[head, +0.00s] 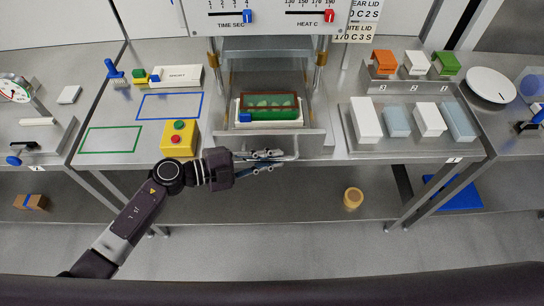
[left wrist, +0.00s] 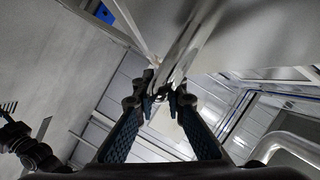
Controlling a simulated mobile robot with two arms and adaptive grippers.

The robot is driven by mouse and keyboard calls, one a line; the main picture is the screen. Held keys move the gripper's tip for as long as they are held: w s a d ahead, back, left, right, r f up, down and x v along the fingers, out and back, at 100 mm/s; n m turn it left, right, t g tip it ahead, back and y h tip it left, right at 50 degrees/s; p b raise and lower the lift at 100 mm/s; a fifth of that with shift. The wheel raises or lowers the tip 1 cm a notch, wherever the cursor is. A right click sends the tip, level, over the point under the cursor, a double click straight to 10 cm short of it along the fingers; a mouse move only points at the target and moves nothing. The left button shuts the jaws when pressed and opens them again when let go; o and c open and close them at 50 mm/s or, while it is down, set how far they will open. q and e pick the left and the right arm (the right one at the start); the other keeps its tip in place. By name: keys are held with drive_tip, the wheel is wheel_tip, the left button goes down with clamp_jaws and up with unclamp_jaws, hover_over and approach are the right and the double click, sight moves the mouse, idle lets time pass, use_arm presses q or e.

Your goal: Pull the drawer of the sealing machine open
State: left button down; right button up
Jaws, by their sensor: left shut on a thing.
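The sealing machine (head: 266,48) stands at the back centre of the table. Its metal drawer (head: 312,143) projects forward below the machine, open, its front near the table's front edge. A tray with green contents (head: 270,115) sits in it, with a brown-red rim and a blue block at its left. My left gripper (head: 278,158) is at the drawer front, shut on the drawer handle. In the left wrist view the fingers (left wrist: 163,95) close on a shiny metal bar, the handle (left wrist: 185,48). The fingers hide part of the handle. My right gripper is not in view.
A yellow box with green and red buttons (head: 179,138) stands left of the drawer. A metal tray (head: 352,140) with white and light-blue blocks is to the right. Green (head: 111,140) and blue (head: 170,94) outlines mark clear table areas. A lower shelf (head: 330,195) runs below.

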use_arm(q)
drive_tip(key=c, duration=2)
unclamp_jaws()
drive_tip(key=shift+o, duration=0.2)
drive_tip(key=v, duration=1.2)
